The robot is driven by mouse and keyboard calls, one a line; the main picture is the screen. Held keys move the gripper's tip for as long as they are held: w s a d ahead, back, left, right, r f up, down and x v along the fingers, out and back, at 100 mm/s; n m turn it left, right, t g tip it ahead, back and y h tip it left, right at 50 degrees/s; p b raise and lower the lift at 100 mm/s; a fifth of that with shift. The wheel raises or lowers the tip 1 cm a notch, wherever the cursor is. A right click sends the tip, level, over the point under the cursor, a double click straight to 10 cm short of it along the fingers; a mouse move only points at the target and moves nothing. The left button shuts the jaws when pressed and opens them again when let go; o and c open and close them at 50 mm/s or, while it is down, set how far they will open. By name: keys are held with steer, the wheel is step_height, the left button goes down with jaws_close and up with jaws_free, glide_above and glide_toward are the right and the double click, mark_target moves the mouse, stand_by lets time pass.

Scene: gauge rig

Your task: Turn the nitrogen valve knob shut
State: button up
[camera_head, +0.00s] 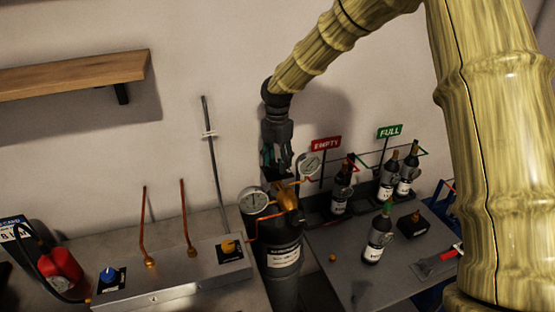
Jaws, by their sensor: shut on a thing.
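A dark cylinder (285,285) with a white label stands in the middle, at the gap between the two benches. A brass valve body (287,199) with a left round gauge (253,201) and a right round gauge (309,165) sits on its top. My gripper (282,174) points down from above, with its fingertips at the top of this valve body, between the gauges. It is shut on the valve knob there, which the fingers mostly hide. The label is too small to read, and I cannot tell how far the knob is turned.
A grey panel (180,285) at left carries a blue knob (108,274), a yellow knob (229,246) and copper pipes. The right bench (340,285) holds several dark bottles, a red EMPTY sign (326,144) and a green FULL sign (389,132). A wooden shelf (70,74) is upper left.

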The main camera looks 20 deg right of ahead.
mark_target(277, 163)
steer(key=m, duration=0.4)
steer(key=shift+p, duration=0.4)
steer(key=m, duration=0.8)
steer(key=shift+p, duration=0.35)
steer(key=shift+m, duration=2.1)
steer(key=shift+w, duration=0.1)
steer(key=o, duration=1)
step_height(277, 163, up, 12)
steer(key=shift+r, duration=0.1)
